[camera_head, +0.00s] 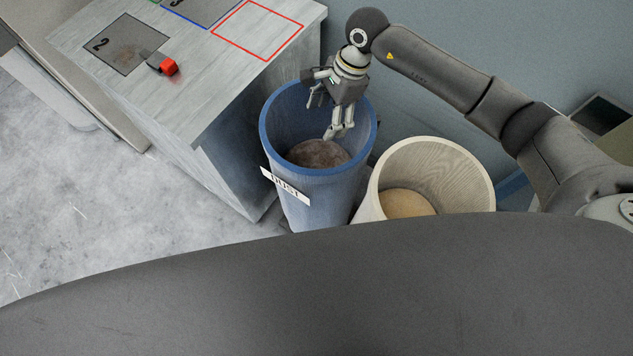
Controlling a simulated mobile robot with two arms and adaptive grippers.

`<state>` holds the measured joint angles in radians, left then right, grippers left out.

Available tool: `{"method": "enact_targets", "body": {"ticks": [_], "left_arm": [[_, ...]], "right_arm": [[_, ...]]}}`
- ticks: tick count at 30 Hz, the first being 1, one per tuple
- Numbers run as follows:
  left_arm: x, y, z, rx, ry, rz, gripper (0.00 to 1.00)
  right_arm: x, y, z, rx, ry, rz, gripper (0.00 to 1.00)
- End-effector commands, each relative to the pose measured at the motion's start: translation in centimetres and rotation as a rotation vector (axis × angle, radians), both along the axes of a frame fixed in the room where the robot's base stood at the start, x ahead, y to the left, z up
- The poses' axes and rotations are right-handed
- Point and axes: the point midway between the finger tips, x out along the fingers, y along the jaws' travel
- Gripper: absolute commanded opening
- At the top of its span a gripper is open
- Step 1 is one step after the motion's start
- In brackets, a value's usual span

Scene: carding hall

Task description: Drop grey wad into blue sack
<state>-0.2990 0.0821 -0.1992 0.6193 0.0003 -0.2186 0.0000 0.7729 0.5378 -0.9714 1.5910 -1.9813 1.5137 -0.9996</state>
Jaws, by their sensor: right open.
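The blue sack (279,190) is a tall round blue container with a white label on its front, standing beside the grey cabinet. A grey-brown wad (318,153) lies inside it, low below the rim. My right gripper (327,117) is over the sack's mouth, fingers pointing down, open and apart from the wad. My left gripper is out of the picture.
A cream bin (452,161) with tan contents stands right of the sack. The grey cabinet (205,85) at the left has a red-ended block (168,67) and marked squares on top. Bare floor (100,215) lies at the left.

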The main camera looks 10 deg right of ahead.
Motion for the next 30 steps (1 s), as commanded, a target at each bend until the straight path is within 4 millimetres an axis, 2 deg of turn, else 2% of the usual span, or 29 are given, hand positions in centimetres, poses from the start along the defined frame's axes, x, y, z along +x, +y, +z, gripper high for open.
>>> {"method": "enact_targets", "body": {"ticks": [5, 12, 18, 22, 30], "left_arm": [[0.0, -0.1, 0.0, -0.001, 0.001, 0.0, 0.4], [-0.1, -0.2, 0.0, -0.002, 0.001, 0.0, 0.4], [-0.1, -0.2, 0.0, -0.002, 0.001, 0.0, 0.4], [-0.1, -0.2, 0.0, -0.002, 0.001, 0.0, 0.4], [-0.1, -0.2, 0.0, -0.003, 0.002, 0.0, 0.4]], "right_arm": [[0.3, -0.7, 2.3, 0.001, -0.006, 0.0, 0.7], [0.7, -2.2, 7.3, 0.0, -0.006, -0.001, 0.7], [0.9, -3.1, 10.2, 0.001, -0.002, -0.002, 0.7], [0.9, -3.3, 11.1, 0.0, -0.002, -0.001, 0.7], [0.9, -3.4, 11.3, 0.001, -0.001, 0.0, 0.7]]}}
